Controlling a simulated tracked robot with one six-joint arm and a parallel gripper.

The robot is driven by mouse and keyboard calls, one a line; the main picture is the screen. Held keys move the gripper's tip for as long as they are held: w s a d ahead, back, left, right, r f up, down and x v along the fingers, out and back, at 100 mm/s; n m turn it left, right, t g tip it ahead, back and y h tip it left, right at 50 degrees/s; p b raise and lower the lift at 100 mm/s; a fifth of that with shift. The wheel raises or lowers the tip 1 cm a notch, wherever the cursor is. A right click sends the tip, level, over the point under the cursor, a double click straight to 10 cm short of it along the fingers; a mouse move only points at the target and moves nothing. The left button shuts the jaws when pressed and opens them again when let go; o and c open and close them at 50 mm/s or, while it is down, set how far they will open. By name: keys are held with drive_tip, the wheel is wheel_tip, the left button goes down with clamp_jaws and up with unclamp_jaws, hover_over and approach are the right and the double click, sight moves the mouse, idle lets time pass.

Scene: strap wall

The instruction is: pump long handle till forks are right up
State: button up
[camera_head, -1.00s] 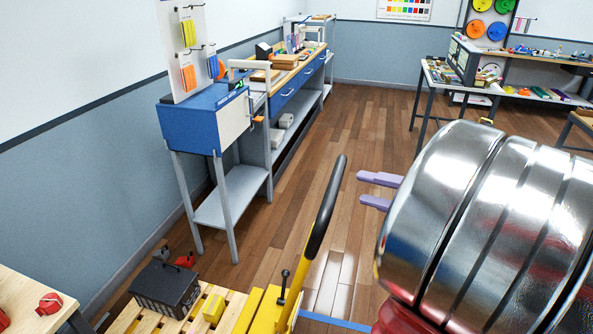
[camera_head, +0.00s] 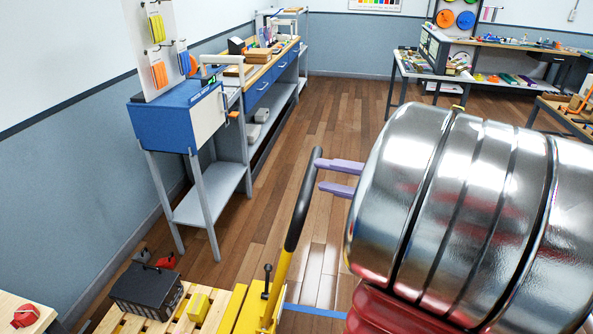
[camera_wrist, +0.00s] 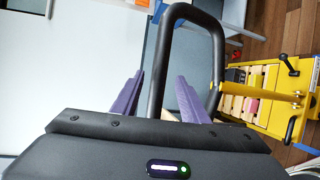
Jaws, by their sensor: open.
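The long handle (camera_head: 301,200) is a black-gripped loop on a yellow lower part. It leans up from the yellow truck (camera_head: 266,305) in the head view. My gripper (camera_head: 320,175) is open, its two purple fingers reaching in from the right to the handle's upper end. In the wrist view one black side bar of the handle (camera_wrist: 157,75) shows between my open fingers (camera_wrist: 160,78); I cannot tell whether they touch it. Yellow beams on the truck lie near the pallet; which are the forks, and how high they stand, I cannot tell.
A slatted pallet (camera_head: 180,316) carries a black box (camera_head: 147,289) and a yellow block (camera_head: 199,307). A blue cabinet (camera_head: 160,125) and a long workbench (camera_head: 262,86) line the left wall. Open wooden floor (camera_head: 285,160) lies beyond the handle.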

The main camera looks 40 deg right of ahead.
drive_tip(key=x, duration=0.9)
clamp_jaws()
drive_tip(key=shift+f, duration=0.1)
idle(0.4)
